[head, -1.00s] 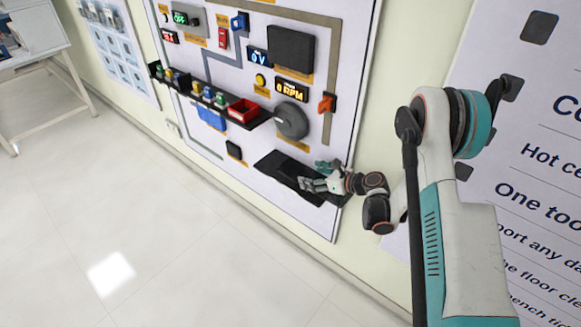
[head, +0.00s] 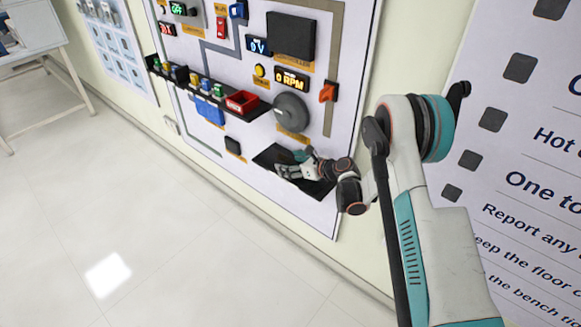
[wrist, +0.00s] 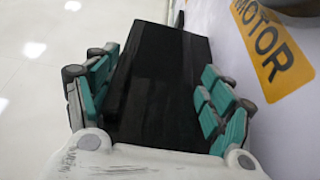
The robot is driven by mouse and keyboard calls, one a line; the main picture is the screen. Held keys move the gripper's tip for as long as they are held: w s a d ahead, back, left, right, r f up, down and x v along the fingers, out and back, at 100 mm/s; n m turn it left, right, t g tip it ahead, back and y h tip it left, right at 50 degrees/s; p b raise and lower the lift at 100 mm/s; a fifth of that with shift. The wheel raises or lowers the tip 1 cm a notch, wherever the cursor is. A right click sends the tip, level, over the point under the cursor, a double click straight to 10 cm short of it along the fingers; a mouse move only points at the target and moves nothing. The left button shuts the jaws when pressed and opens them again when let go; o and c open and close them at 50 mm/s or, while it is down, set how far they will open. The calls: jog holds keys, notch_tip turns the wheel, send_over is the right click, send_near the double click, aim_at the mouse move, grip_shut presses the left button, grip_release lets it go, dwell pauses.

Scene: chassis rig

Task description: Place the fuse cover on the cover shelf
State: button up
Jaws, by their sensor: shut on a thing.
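The black shelf (head: 265,157), which I take to be the cover shelf, juts from the lower right of the wall panel. My gripper (head: 284,171) is at this shelf, over its middle in the head view. In the wrist view the teal-padded fingers of my gripper (wrist: 160,90) are on either side of a black, flat-faced block, the fuse cover (wrist: 160,85). It fills the space between them. The cover is hard to pick out from the dark shelf in the head view. Whether it touches the shelf cannot be told.
The wall panel (head: 222,166) carries a grey round motor (head: 291,112) just above the shelf, an orange lever (head: 328,92), and a narrow black ledge with a red bin (head: 242,102) to the left. A poster (head: 520,150) is at right. The floor (head: 170,240) is clear.

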jog(key=shift+r, duration=0.1)
jog(key=o, duration=1.3)
jog(key=shift+s, duration=0.1)
